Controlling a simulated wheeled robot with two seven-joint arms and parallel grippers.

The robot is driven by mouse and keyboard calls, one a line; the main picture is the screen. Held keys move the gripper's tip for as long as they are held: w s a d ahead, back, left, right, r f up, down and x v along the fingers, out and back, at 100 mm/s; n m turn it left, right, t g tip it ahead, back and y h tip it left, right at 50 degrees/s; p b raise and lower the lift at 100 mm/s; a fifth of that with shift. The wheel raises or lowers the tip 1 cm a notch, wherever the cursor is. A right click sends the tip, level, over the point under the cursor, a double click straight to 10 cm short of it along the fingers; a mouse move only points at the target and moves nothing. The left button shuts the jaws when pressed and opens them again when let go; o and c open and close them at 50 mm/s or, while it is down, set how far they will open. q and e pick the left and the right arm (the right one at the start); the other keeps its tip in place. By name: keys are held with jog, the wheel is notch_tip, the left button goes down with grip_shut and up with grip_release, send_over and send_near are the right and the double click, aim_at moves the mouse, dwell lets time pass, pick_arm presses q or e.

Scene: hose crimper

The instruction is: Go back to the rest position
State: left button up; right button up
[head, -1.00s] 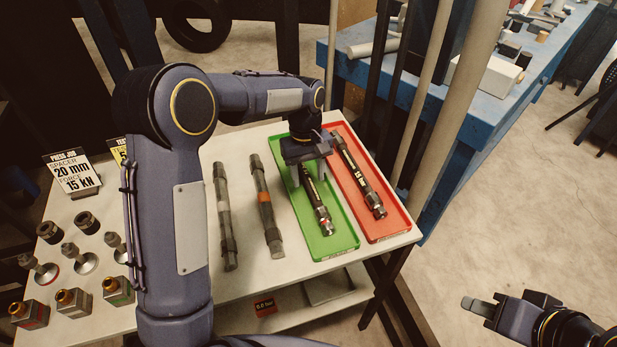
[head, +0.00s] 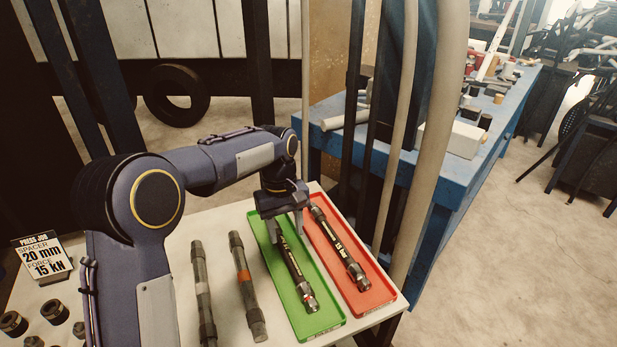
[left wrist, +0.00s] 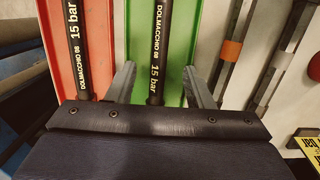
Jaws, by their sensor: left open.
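My left gripper (head: 285,228) is over the upper part of the green tray (head: 325,322), jaws pointing down. It is open, with its fingers apart on either side of a black hose (head: 297,272) lying in that tray. In the left wrist view the open fingers (left wrist: 160,86) flank the hose (left wrist: 155,40), with gaps on both sides. How high the fingertips are above the tray I cannot tell. A second black hose marked 15 bar (head: 340,250) lies in the red tray (head: 376,297) to the right. My right gripper is out of view.
A press job sign (head: 42,258) stands at left.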

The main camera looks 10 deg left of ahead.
pick_arm(q)
jog(key=s+a+r+m+t+h, duration=0.1)
jog(key=s+a+r+t, duration=0.2)
jog(key=s, duration=0.4)
jog(key=s+a+r+m+h, duration=0.15)
jog(key=s+a+r, duration=0.25)
jog(key=s, duration=0.4)
jog(key=s+f+m+t, duration=0.1)
jog(key=s+f+t, duration=0.1)
jog(key=s, duration=0.4)
jog(key=s+d+f+m+t, duration=0.1)
jog(key=s+t, duration=0.1)
jog(key=s, duration=0.5)
jog(key=shift+s+d+f+m, duration=0.2)
jog(key=shift+d+f+m, duration=0.05)
jog(key=shift+f+m, duration=0.1)
